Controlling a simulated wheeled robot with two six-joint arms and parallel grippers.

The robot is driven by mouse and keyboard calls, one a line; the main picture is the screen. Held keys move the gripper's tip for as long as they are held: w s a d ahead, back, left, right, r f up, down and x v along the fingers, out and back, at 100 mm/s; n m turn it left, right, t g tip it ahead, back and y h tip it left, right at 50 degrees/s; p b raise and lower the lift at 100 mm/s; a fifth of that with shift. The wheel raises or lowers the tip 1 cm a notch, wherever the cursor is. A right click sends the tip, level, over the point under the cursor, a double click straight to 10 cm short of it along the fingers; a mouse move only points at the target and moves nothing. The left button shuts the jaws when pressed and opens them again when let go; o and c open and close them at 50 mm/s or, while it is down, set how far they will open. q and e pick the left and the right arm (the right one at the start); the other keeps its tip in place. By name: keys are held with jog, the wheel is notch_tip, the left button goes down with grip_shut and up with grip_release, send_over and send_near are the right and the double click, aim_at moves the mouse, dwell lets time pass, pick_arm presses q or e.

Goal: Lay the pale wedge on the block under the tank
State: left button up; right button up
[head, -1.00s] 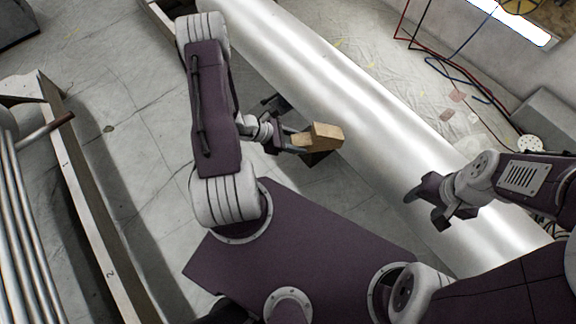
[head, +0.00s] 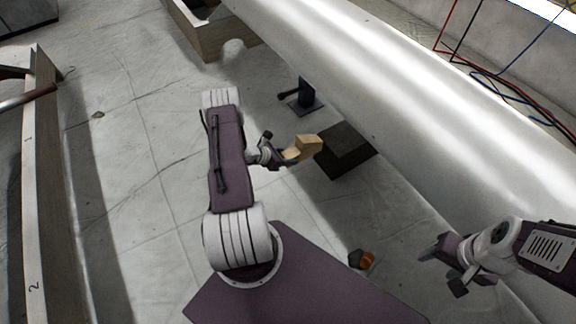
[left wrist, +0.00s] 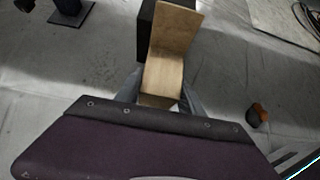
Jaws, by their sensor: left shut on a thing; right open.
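The pale wedge (head: 306,147) is a tan wooden piece held in my left gripper (head: 286,156). It also shows in the left wrist view (left wrist: 170,45), sticking out beyond the fingers. The dark block (head: 345,152) stands on the floor beside the tank, just right of the wedge in the head view. In the left wrist view part of the block (left wrist: 146,25) shows behind the wedge, which hides the rest. The tank (head: 400,95) is a long silver cylinder running diagonally. My right gripper (head: 447,266) is open and empty near the tank's lower right end.
A small dark stand (head: 304,99) with a handle stands beyond the block. A dark and orange object (head: 362,260) lies on the floor near my base. A wooden support (head: 215,35) is at the tank's far end. A long wooden frame (head: 42,180) runs along the left. Floor between is clear.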

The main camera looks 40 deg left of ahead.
aim_at(306, 151)
pick_arm(q)
jog(key=shift+r, duration=0.1)
jog(key=w+d+f+b, duration=0.1)
jog(key=w, duration=0.1)
jog(key=w+d+b, duration=0.1)
jog(key=w+b, duration=0.1)
jog(key=w, duration=0.1)
jog(key=w+d+f+b, duration=0.1)
jog(key=w, duration=0.2)
jog(key=shift+w+d+f+b, duration=0.1)
jog(key=shift+d+f+b, duration=0.1)
jog(key=shift+f+b, duration=0.15)
jog(key=shift+w+d+b, duration=0.7)
jog(key=shift+w+b, duration=0.1)
jog(key=shift+w, duration=0.95)
jog(key=shift+w+d+b, duration=0.75)
jog(key=shift+w, duration=0.95)
jog(key=shift+w+d+b, duration=0.7)
jog(key=shift+w+b, duration=0.1)
jog(key=shift+w, duration=0.95)
jog(key=shift+r, duration=0.1)
jog(key=o, duration=1.5)
jog(key=shift+s, duration=0.1)
